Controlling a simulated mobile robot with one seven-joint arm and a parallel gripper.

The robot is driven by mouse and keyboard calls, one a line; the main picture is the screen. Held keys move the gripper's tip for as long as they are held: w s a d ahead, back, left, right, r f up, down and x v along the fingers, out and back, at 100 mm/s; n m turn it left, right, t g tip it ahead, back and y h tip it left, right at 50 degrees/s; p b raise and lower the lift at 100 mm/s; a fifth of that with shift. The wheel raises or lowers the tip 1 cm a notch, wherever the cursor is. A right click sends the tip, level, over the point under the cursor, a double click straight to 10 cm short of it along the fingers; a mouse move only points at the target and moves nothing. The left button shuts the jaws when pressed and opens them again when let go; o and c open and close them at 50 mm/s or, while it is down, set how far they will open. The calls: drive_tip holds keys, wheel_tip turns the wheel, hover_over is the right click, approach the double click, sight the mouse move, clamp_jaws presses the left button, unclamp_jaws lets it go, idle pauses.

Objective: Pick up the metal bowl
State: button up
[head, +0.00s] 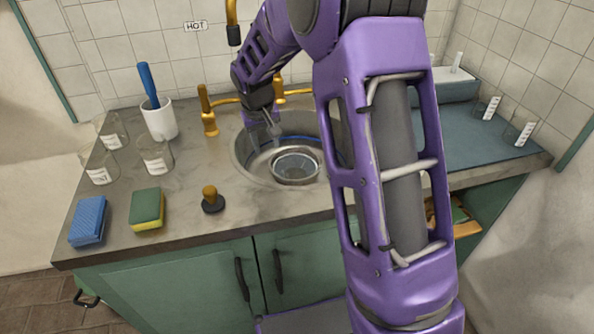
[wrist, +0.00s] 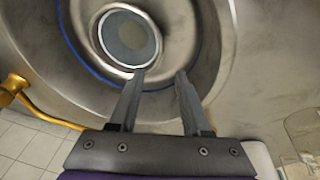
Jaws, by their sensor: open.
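The metal bowl (head: 296,168) is a small round grey bowl with a bright rim, sitting upright in the sink basin (head: 246,150). In the wrist view the bowl (wrist: 129,37) is at the top, left of centre, seen from above. My gripper (head: 272,131) is over the sink, behind the bowl in the head view. In the wrist view my gripper (wrist: 160,74) is open and empty. Its left fingertip shows close to the bowl's lower rim, the right one to the right of it. I cannot tell whether the fingertip touches the rim.
Golden taps (head: 208,112) stand behind the sink. More labelled glassware (head: 519,131) stands at the right.

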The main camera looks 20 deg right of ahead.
sight(272, 170)
drive_tip(key=b+x, duration=0.1)
drive_tip(key=x, duration=1.2)
drive_tip(key=shift+d+f+b, duration=0.15)
drive_tip(key=shift+f+b, duration=0.2)
drive_tip(key=shift+b, duration=0.05)
clamp_jaws()
drive_tip(key=shift+r, duration=0.1)
idle(0.6)
